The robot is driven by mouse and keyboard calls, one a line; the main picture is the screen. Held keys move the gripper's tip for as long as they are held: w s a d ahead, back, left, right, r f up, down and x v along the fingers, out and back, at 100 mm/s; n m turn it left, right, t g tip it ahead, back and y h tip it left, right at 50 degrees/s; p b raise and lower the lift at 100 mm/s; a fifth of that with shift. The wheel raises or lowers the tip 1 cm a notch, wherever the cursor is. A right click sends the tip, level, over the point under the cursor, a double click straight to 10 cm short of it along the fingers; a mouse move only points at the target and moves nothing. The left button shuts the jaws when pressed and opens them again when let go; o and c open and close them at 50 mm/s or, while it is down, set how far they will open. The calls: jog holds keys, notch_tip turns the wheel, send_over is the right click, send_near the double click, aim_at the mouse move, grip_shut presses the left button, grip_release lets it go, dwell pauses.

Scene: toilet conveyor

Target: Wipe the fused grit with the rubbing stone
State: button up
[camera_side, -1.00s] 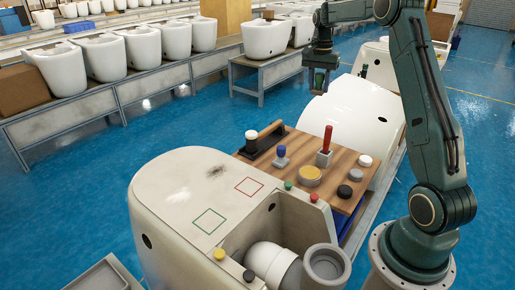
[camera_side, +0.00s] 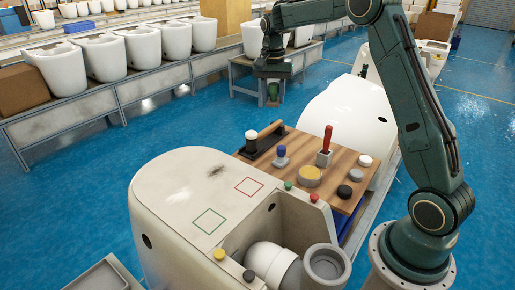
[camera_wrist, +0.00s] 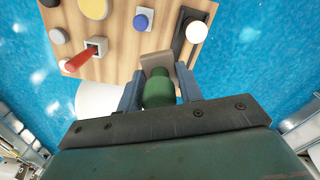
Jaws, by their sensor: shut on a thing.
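The fused grit (camera_side: 216,171) is a dark speckled patch on the flat top of the nearest white toilet body (camera_side: 165,190). My gripper (camera_side: 273,88) is raised well behind the grit, beyond the wooden board in the side view. It also shows in the wrist view (camera_wrist: 159,88), with its blue-grey fingers on either side of a green knob. The knob belongs to a brownish block, seemingly the rubbing stone (camera_wrist: 156,60), held clear of any surface. My fingers hide part of it.
The wooden board (camera_side: 335,190) carries a red-handled tool (camera_side: 326,143), a blue-knobbed stamp (camera_side: 281,154), a dark long-handled tool (camera_side: 262,140) and several discs. Red (camera_side: 249,186) and green (camera_side: 209,221) square outlines lie near the grit. Coloured buttons line the toilet's edge.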

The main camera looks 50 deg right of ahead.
jog(key=a+f+n, duration=0.1)
jog(key=a+n, duration=0.4)
jog(key=a, duration=2.5)
jog(key=shift+a+f+n, duration=0.25)
jog(key=shift+a+n, duration=0.1)
jog(key=shift+n, duration=0.05)
jog(key=shift+f, duration=0.1)
